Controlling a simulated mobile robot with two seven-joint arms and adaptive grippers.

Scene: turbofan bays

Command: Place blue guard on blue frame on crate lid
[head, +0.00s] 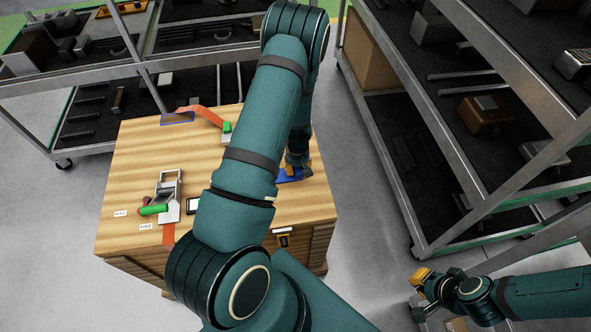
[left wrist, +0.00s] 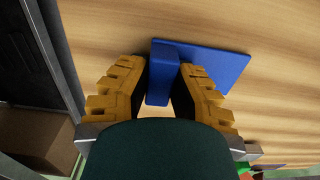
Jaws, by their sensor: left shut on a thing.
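The blue guard (head: 289,176) is at the right side of the wooden crate lid (head: 150,155). In the left wrist view the guard shows as a flat blue plate (left wrist: 222,68) with an upright blue rib (left wrist: 162,70). My left gripper (head: 298,169) is shut on the rib, with one yellow finger on each side (left wrist: 163,88). The plate is at or just above the wood; I cannot tell which. The blue frame (head: 177,119) is an outline at the lid's far left corner. My right gripper (head: 424,285) is at the lower right, away from the crate; its opening is unclear.
An orange strap (head: 207,114) with a green-marked buckle lies beside the frame. A metal latch with a green handle (head: 154,209) and a second strap are at the lid's front left. Shelf racks stand behind (head: 100,70) and right (head: 480,130). My left arm hides the lid's middle.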

